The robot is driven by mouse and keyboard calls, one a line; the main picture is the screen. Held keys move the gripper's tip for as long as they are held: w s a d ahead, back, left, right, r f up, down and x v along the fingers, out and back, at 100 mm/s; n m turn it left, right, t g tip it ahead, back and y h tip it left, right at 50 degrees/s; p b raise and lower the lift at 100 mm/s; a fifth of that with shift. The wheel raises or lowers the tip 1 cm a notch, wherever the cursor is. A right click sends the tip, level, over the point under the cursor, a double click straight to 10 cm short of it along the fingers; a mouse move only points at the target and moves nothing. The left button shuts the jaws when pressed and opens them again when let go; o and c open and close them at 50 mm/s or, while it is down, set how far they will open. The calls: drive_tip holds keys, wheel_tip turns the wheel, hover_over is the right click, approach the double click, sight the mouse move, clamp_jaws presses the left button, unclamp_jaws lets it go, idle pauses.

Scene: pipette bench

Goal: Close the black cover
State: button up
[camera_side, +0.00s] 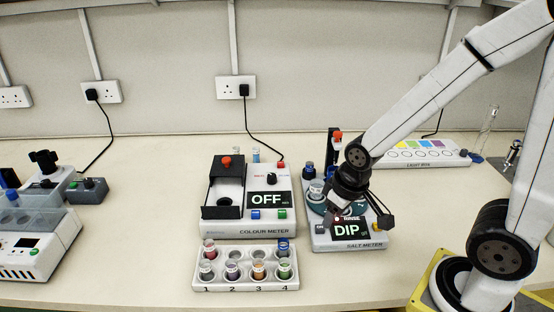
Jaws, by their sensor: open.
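The black cover (227,167) with a red knob on top belongs to the colour meter (280,228). It sits at the back of the black housing, and the round well (224,201) in front of it shows uncovered. The meter's display reads OFF. My gripper (352,214) is open, to the right of the colour meter, over the salt meter (345,245). It is well apart from the black cover. Part of the salt meter is hidden behind my gripper, and I cannot tell whether they touch.
A white rack (246,284) with several capped vials stands in front of the colour meter. Behind my gripper stands a light box (420,155). Another instrument (30,240) is at the far left. The bench between it and the colour meter is clear.

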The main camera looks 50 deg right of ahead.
drive_tip(key=shift+w, duration=0.2)
drive_tip(key=c, duration=0.3)
drive_tip(key=shift+w+r, duration=0.15)
drive_tip(key=shift+w, duration=0.2)
clamp_jaws()
drive_tip(key=w+r+m, duration=0.1)
drive_tip(key=w+r, duration=0.4)
drive_tip(key=w, duration=1.2)
drive_tip(key=w+r+m+t+h, duration=0.1)
drive_tip(key=w+r, duration=0.5)
drive_tip(key=w, duration=1.2)
drive_tip(key=shift+w+a+r+m, duration=0.2)
drive_tip(key=shift+a+m, duration=0.2)
drive_tip(key=shift+m, duration=0.4)
